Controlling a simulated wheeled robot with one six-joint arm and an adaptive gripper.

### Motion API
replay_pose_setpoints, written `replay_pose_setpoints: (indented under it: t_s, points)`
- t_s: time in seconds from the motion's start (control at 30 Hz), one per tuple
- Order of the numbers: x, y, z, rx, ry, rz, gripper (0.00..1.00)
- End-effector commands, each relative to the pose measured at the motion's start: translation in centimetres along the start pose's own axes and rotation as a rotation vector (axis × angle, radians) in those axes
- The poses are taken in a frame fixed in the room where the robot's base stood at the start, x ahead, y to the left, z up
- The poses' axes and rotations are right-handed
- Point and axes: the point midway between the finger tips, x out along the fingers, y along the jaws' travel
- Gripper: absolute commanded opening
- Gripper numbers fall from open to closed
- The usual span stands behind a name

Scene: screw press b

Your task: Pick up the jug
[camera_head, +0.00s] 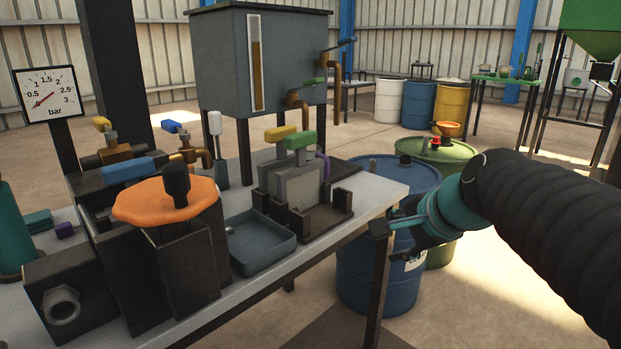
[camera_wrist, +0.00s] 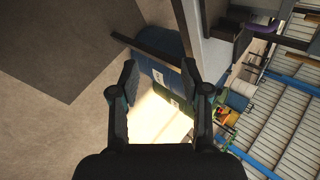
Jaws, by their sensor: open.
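No jug can be made out for certain. A purple curved part (camera_head: 325,165) shows behind the grey block with yellow and green handles on the bench; most of whatever it belongs to is hidden. A purple piece (camera_wrist: 243,46) also shows at the upper right in the wrist view, partly hidden by the bench. My gripper (camera_head: 389,242) is open and empty at the bench's right front corner, in front of a blue drum. In the wrist view, its two fingers (camera_wrist: 160,72) stand apart with nothing between them.
The bench (camera_head: 375,190) carries a grey tray (camera_head: 262,243), an orange handwheel (camera_head: 166,200) and the grey handled block (camera_head: 298,184). The blue drum (camera_head: 375,275) stands close beside the bench, with a green drum (camera_head: 436,152) behind it. The floor at right is open.

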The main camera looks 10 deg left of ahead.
Motion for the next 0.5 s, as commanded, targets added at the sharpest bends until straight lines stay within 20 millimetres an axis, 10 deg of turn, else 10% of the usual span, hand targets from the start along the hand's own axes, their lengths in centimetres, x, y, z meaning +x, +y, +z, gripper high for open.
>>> replay_pose_setpoints:
  t_s: [0.3, 0.5]
  points:
    - [8.5, -13.3, -3.2, 0.938, -0.245, -0.189, 0.47]
    - [11.3, -18.1, -4.9, 1.307, -0.384, -0.222, 0.47]
